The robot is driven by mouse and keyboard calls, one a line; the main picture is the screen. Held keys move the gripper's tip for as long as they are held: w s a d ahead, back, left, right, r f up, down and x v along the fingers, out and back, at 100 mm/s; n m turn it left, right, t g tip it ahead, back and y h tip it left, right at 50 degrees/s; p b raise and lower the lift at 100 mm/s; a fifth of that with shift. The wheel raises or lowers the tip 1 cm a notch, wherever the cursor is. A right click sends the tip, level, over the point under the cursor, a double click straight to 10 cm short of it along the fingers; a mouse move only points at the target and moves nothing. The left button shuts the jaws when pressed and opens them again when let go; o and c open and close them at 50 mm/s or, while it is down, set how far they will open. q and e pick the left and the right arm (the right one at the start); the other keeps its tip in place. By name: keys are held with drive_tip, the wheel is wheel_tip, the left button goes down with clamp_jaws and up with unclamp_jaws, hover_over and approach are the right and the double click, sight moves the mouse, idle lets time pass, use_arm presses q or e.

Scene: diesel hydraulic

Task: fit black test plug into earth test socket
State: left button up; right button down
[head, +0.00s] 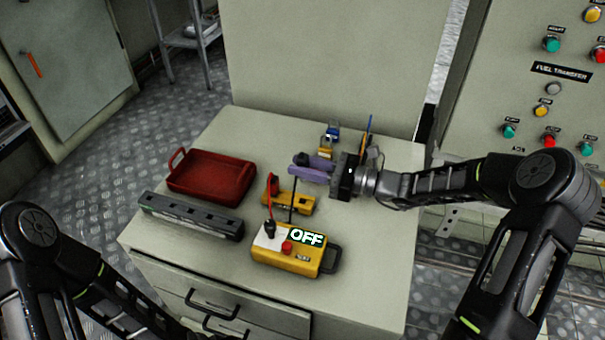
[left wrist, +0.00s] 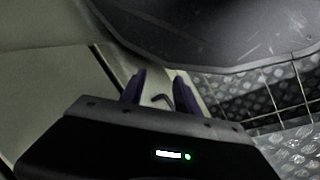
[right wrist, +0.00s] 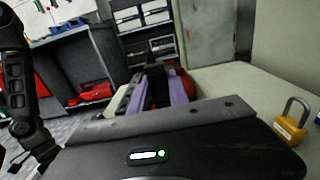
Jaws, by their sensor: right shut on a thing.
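My right gripper (head: 309,168) points left above the back right of the cabinet top. Its purple fingers are shut on the black test plug (right wrist: 157,88), a dark piece between them in the right wrist view. The yellow tester (head: 276,258), with a white panel, red button and OFF label, sits at the front of the top. A red lead and a thin black lead rise near it. I cannot make out which opening is the earth test socket. My left gripper (left wrist: 160,92) has its purple fingers apart and nothing between them; its fingers are outside the head view.
A red tray (head: 212,178) and a long grey bar-shaped unit (head: 191,215) lie on the left. A yellow block (head: 299,205) lies behind the tester. A blue padlock (head: 333,131) and a yellow padlock (right wrist: 291,128) stand near my right gripper. The front right top is clear.

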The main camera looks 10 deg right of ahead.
drive_tip(key=shift+r, duration=0.15)
idle(0.5)
drive_tip(key=shift+r+p, duration=0.5)
drive_tip(key=shift+p, duration=0.15)
drive_tip(key=shift+a, duration=0.1)
drive_tip(key=w+a, duration=0.1)
drive_tip(key=a, duration=0.5)
drive_tip(key=shift+w+a, duration=0.3)
drive_tip(key=shift+a, duration=0.05)
drive_tip(key=shift+a, duration=0.1)
drive_tip(key=w+a+b, duration=0.1)
drive_tip(key=a, duration=0.5)
drive_tip(key=shift+w+a, duration=0.25)
drive_tip(key=shift+a, duration=0.05)
idle(0.3)
